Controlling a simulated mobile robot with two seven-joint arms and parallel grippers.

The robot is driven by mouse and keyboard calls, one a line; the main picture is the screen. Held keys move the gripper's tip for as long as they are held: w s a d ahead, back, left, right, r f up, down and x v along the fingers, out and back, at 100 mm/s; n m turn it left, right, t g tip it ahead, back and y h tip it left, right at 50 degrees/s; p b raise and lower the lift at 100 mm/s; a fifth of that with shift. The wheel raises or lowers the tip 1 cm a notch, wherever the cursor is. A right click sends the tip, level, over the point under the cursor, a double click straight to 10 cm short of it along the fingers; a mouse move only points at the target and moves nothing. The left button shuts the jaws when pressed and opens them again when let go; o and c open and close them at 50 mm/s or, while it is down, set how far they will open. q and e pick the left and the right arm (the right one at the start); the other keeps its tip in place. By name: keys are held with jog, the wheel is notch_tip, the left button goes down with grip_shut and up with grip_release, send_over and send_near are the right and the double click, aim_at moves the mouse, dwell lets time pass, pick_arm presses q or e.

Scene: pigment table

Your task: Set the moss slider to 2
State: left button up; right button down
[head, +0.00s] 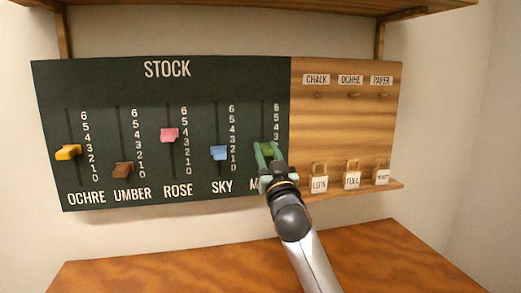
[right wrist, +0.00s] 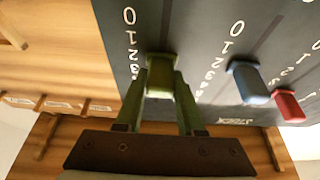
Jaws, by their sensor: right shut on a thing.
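The moss slider's green knob (head: 265,147) is on the rightmost track of the dark STOCK board (head: 200,85). My right gripper (head: 266,151) is shut on this knob. In the right wrist view the green knob (right wrist: 161,72) sits between the two green fingers (right wrist: 160,95). The knob is low on its track, around the 2 to 3 marks; the gripper hides the lower numbers in the head view, so I cannot tell the exact mark. Most of the MOSS label is hidden behind my gripper. My left gripper is not in view.
The blue sky knob (head: 219,153) is the nearest neighbour, left of my gripper. Pink rose (head: 170,135), brown umber (head: 123,170) and yellow ochre (head: 68,152) knobs lie further left. A wooden panel (head: 345,130) with labelled hooks and tags is on the right. The wooden table (head: 150,270) below is clear.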

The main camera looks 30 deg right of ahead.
dwell(0.3)
jog(key=c, duration=0.5)
grip_release()
jog(key=b+v, duration=0.1)
jog(key=v, duration=1.1)
jog(key=shift+s+f, duration=0.15)
jog(key=shift+s, duration=0.05)
